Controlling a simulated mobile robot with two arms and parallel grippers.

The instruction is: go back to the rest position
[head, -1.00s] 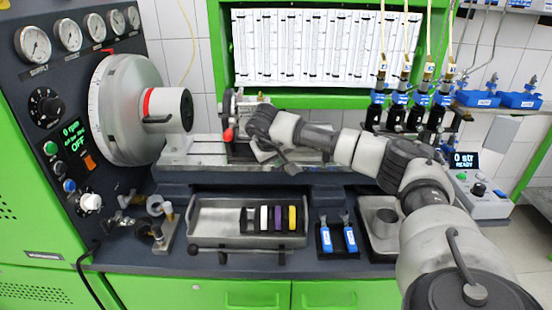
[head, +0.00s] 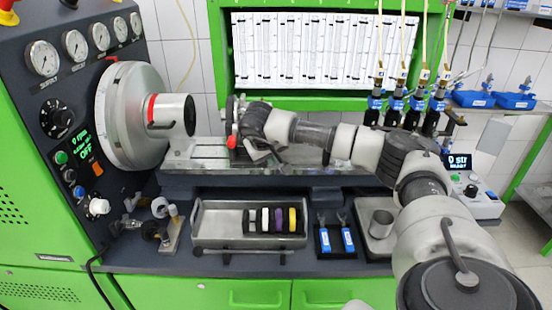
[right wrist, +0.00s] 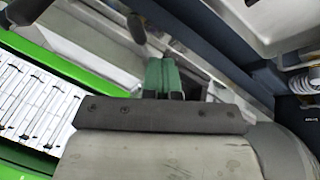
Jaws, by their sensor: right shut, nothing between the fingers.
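My right gripper (head: 258,146) is at the end of my right arm, which reaches in from the lower right to the middle of the bench. It is in front of the vise-like fixture (head: 234,112) on the rail and hides part of it. In the right wrist view its green fingers (right wrist: 163,73) are shut together with nothing between them. The fingertips are hard to make out in the head view. My left gripper does not show.
The drum-shaped machine head (head: 130,115) stands left of my wrist. A metal tray (head: 222,235) with coloured pieces, blue-handled tools (head: 324,242) and a metal cup (head: 381,224) lie in front of the rail. Hanging tubes with fittings (head: 375,95) stand behind my forearm.

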